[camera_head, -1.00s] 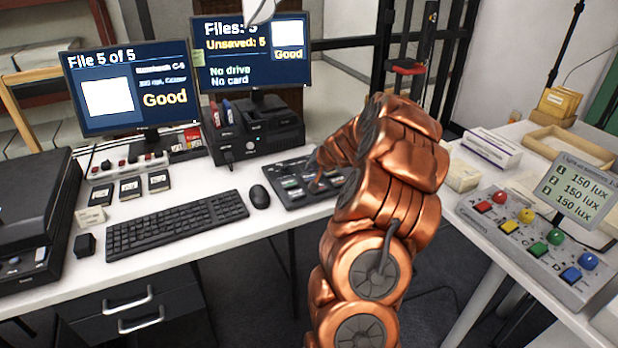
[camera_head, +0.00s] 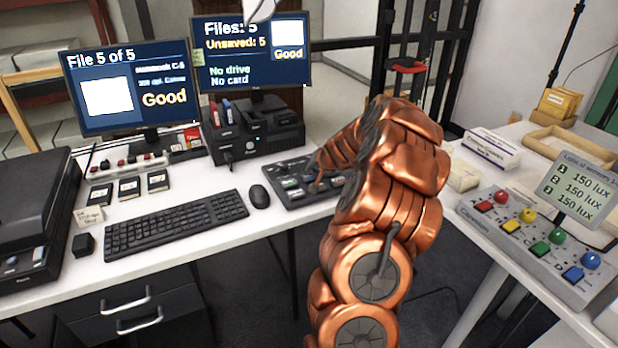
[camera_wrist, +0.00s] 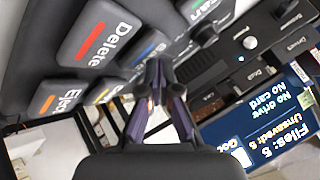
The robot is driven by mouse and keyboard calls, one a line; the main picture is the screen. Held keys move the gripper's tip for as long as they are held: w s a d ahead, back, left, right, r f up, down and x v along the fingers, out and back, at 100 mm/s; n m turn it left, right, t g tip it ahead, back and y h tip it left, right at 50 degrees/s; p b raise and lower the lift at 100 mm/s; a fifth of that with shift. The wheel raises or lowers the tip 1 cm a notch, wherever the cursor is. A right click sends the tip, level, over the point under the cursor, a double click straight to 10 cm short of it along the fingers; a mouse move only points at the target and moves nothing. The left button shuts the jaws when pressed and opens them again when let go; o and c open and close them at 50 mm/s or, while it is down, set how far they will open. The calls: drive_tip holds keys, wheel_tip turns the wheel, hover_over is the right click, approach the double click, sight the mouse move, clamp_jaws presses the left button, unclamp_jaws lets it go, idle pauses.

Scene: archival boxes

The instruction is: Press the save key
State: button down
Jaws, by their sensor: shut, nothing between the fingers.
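The dark key panel (camera_head: 284,185) lies on the white desk, right of the mouse. In the wrist view its keys show close up: a Delete key (camera_wrist: 100,33) with a red stripe, an Eject key (camera_wrist: 57,97) with an orange stripe, and a green-striped key (camera_wrist: 196,8). A blue-striped key (camera_wrist: 148,50) is partly behind the fingers. I cannot read a save label on any key. My gripper (camera_wrist: 158,70) is shut and empty, its tips over the panel by the blue-striped key. Contact cannot be told. In the head view my arm hides part of the panel.
The right monitor (camera_head: 250,52) reads Files: 5, Unsaved: 5, No drive, No card. A black drive dock (camera_head: 255,135) stands behind the panel. The mouse (camera_head: 259,196) and keyboard (camera_head: 177,225) lie left of it. A console with coloured knobs (camera_head: 530,245) stands on the right table.

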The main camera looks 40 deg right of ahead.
sight(311, 177)
drive_tip(key=shift+f+b, duration=0.35)
drive_tip(key=shift+f, duration=0.15)
idle(0.4)
drive_tip(key=shift+r, duration=0.2)
drive_tip(key=shift+r+p, duration=0.55)
drive_tip(key=shift+r, duration=0.2)
drive_tip(key=shift+r+p, duration=1.45)
drive_tip(key=shift+r, duration=1.05)
